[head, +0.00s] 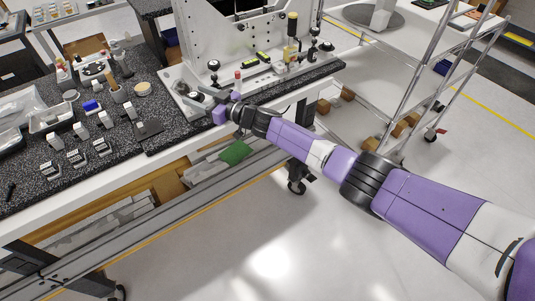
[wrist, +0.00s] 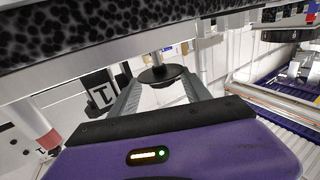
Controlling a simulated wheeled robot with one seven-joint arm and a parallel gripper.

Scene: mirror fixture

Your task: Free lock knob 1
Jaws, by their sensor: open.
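My gripper (head: 206,100) is at the front left corner of the mirror fixture (head: 262,80) in the head view. In the wrist view my gripper (wrist: 159,88) is open, with one grey finger on each side of a black round knob (wrist: 162,76) on a metal stem. The knob sits near the fingertips and shows no clear grip. A tag with a "1" (wrist: 101,93) is left of it. In the head view a black knob (head: 214,65) stands just behind my gripper; I cannot tell whether it is the same knob.
A red-topped post (head: 238,75) stands close to my gripper, and a brass-coloured part (head: 291,28) stands farther right on the fixture. The speckled table (head: 150,97) holds several small parts at left. A metal rack (head: 425,75) stands at right. The floor in front is clear.

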